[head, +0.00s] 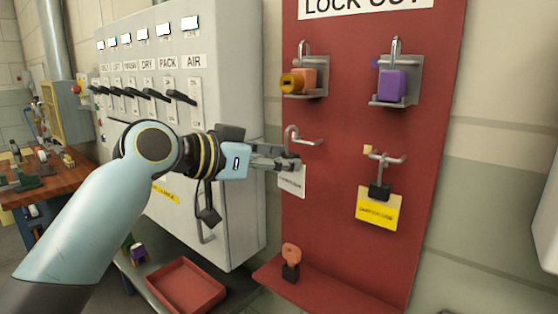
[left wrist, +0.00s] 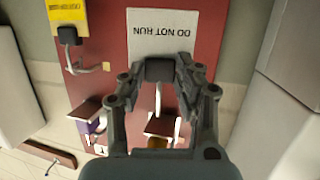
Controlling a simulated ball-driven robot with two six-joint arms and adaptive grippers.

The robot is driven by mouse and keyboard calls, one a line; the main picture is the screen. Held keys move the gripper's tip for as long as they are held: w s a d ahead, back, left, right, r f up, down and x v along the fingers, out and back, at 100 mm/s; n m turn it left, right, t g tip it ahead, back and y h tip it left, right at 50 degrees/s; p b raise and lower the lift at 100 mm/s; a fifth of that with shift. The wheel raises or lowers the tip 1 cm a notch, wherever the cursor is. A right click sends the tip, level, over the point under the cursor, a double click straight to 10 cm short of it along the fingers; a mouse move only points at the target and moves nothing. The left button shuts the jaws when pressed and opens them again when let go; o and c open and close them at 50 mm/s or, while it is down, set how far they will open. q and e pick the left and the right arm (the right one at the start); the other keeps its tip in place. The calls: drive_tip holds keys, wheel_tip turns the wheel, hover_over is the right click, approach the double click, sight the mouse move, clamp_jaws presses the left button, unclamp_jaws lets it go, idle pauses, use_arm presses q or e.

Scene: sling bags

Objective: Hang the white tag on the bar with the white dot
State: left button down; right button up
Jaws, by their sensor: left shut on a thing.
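The white tag (head: 291,182) hangs upright below my left gripper (head: 287,162) in front of the red lockout board (head: 330,215). In the left wrist view the tag (left wrist: 162,32) appears upside down and reads "DO NOT RUN". My left gripper (left wrist: 160,70) is shut on its dark top block. I cannot tell whether the tag touches this bar. My right gripper is not in view.
A yellow tag (head: 377,209) hangs on the right bar (head: 388,159), which has a yellow dot (head: 367,149). Orange (head: 303,79) and purple (head: 393,86) padlocks sit on shelves above. A switch cabinet (head: 225,100) stands left.

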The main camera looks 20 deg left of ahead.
sight(284, 156)
use_arm(q)
drive_tip(key=shift+w, duration=0.1)
drive_tip(key=shift+w+d+b, duration=0.15)
drive_tip(key=shift+w+d, duration=0.15)
drive_tip(key=shift+w, duration=0.5)
drive_tip(key=shift+w+d+b, duration=0.15)
drive_tip(key=shift+w+d, duration=0.15)
drive_tip(key=shift+w, duration=0.45)
drive_tip(key=shift+f, duration=0.1)
drive_tip(key=shift+f+b, duration=0.95)
drive_tip(key=shift+f, duration=0.2)
drive_tip(key=shift+c, duration=2.3)
unclamp_jaws()
